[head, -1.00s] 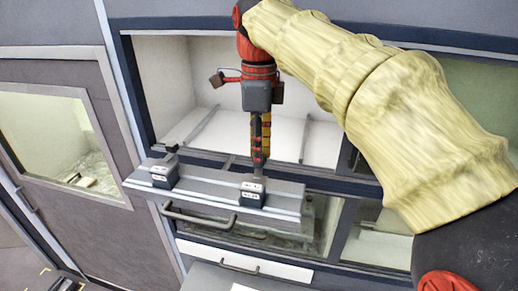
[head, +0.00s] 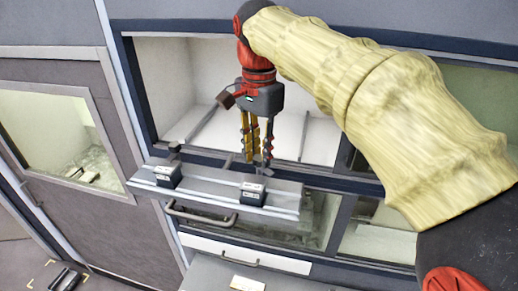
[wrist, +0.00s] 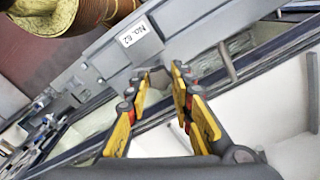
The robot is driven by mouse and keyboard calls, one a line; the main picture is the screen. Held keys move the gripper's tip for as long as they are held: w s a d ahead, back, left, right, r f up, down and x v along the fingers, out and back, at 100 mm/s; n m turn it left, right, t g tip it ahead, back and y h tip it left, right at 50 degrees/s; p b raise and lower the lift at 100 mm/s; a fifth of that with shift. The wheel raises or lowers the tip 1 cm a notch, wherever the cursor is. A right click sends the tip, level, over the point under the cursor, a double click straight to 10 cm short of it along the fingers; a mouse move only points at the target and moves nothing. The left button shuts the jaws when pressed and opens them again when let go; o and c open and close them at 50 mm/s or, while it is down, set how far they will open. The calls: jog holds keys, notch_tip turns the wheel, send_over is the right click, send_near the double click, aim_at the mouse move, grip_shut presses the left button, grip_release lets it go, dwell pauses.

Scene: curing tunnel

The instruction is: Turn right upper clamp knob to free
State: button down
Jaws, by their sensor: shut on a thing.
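The right upper clamp block (head: 252,194) is a small dark box with a white label on the right part of a grey rail (head: 215,193). My gripper (head: 256,165) points down just behind this block, its yellow and black fingers upright. In the wrist view my fingertips (wrist: 159,76) close on a small grey-brown piece (wrist: 157,78) at the rail's edge, which appears to be the clamp knob. Most of the knob is hidden by the fingers, so its angle cannot be told. A label reading about "No. 62" (wrist: 138,31) lies just beyond the fingertips.
A second clamp block (head: 168,176) with a dark knob (head: 175,149) stands at the rail's left. A bar handle (head: 200,217) is below the rail. Behind is an open white-walled bay (head: 180,65) with thin rods. A drawer (head: 245,253) lies below.

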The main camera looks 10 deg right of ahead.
aim_at(259, 158)
jog(key=n, duration=0.5)
jog(key=shift+r+n, duration=0.1)
jog(key=shift+n, duration=0.3)
dwell(0.4)
jog(key=c, duration=1.6)
grip_release()
jog(key=shift+o, duration=0.3)
notch_tip(259, 158, up, 12)
